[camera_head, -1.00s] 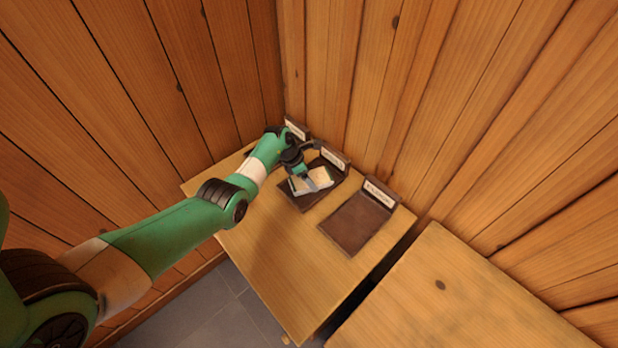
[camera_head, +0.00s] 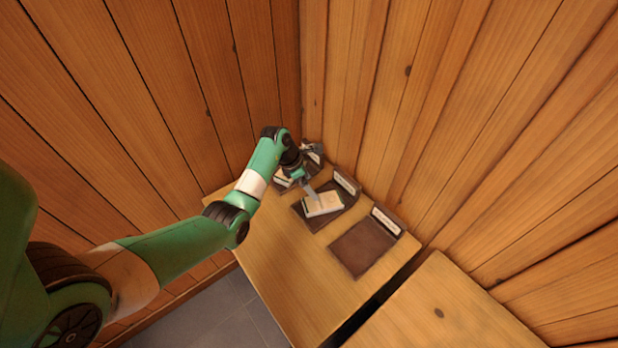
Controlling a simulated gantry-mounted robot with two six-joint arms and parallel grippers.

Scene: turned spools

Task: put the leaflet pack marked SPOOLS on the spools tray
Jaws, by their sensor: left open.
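A pale leaflet pack (camera_head: 325,203) with a green edge lies on the middle brown tray (camera_head: 343,214). The writing on the pack is too small to read. My left gripper (camera_head: 311,192) is open, just behind and left of the pack, with its fingers close to the pack's edge; I cannot tell whether they touch it. Two more brown trays stand in the row: the near right tray (camera_head: 358,250) is empty, and the far left tray (camera_head: 282,182) is largely hidden by my left arm. The labels on the trays' upright backs are too small to read. My right gripper is out of view.
The trays stand on a wooden table (camera_head: 290,270) in a corner between plank walls. A second wooden table (camera_head: 450,310) stands at the right, across a dark narrow gap. The front of the first table is clear.

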